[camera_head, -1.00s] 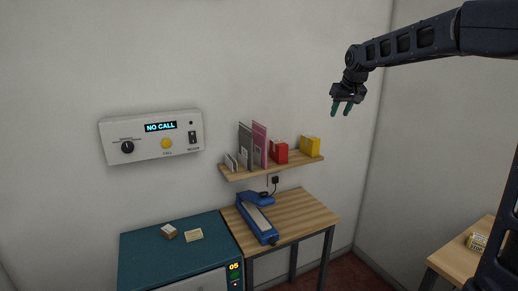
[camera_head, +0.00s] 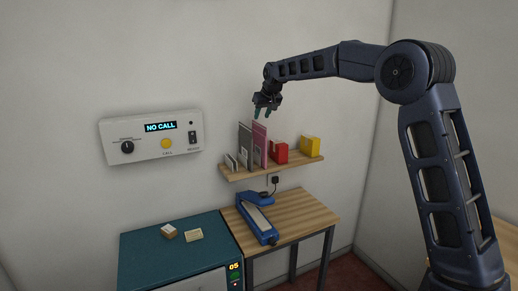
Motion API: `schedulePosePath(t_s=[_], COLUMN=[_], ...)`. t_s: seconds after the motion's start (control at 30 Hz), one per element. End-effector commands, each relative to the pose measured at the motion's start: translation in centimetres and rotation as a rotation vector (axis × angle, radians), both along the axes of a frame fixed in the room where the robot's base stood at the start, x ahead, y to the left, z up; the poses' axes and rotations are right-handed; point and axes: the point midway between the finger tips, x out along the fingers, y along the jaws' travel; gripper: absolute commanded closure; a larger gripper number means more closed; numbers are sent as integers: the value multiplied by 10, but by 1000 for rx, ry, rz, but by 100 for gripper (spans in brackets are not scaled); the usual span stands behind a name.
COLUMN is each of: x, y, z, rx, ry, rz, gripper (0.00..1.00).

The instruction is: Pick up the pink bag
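The pink bag (camera_head: 260,144) is a thin, flat, upright item on the wooden wall shelf (camera_head: 235,176). It stands just right of a grey flat item (camera_head: 245,143) and left of a red box. My gripper (camera_head: 262,113) points down just above the top edge of the pink bag in the picture. I cannot tell how far the fingers are from the bag in depth.
A red box (camera_head: 279,153) and a yellow box (camera_head: 310,146) stand on the shelf to the right. Small white items (camera_head: 231,162) stand at its left end. Below, a blue device (camera_head: 258,220) lies on a wooden table (camera_head: 307,217). A control panel (camera_head: 150,137) hangs left.

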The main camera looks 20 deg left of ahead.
Motion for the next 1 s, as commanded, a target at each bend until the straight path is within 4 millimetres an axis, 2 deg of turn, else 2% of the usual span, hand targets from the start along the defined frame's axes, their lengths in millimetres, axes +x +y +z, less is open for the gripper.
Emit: schedulePosePath(t_s=[0.2, 0.57, 0.8, 1.0], x=[12, 24, 38, 40], y=[11, 18, 28, 30], z=[-27, -51, -78, -84], rx=[-2, -2, 0, 0], ry=[1, 1, 1, 0], rz=[-1, -1, -1, -1], gripper=[64, 64, 64, 64])
